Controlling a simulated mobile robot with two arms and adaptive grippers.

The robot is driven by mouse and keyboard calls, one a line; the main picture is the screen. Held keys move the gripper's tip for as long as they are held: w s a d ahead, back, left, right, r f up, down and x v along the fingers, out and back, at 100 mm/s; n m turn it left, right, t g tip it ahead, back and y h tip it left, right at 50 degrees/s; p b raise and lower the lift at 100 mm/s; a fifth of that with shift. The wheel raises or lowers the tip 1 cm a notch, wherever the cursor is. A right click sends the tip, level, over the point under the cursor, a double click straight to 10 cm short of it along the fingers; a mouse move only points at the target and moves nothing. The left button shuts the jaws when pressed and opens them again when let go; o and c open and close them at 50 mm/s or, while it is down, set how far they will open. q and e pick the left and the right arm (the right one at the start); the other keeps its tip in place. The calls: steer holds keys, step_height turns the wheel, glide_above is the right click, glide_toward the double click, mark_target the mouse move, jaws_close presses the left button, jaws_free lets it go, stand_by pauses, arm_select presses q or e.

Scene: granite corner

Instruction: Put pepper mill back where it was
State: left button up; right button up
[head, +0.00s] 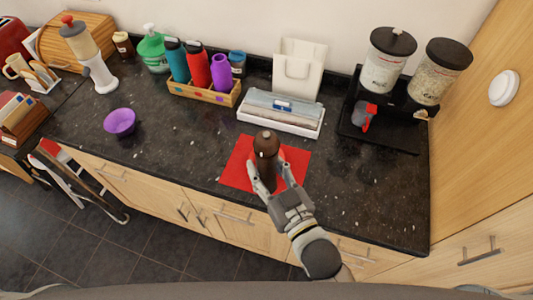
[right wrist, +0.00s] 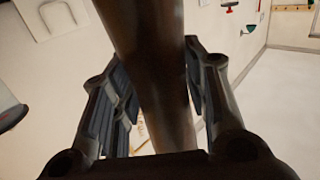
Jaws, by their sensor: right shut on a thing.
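The pepper mill (head: 266,146) is dark brown and upright over the red mat (head: 237,177) near the counter's front edge. My right gripper (head: 270,178) is shut on it, with a finger on each side. In the right wrist view the mill's brown body (right wrist: 150,65) runs between the two fingers of the gripper (right wrist: 155,100). The mill's base is hidden by the gripper, so I cannot tell whether it touches the mat. My left gripper is not in view.
A black stand (head: 380,137) with cereal dispensers is at the right. A purple bowl (head: 120,122) and a wooden bottle crate (head: 205,93) are to the left. The counter (head: 180,150) is clear between bowl and mat.

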steer(key=shift+s+r, duration=0.2)
steer(key=shift+s, duration=0.1)
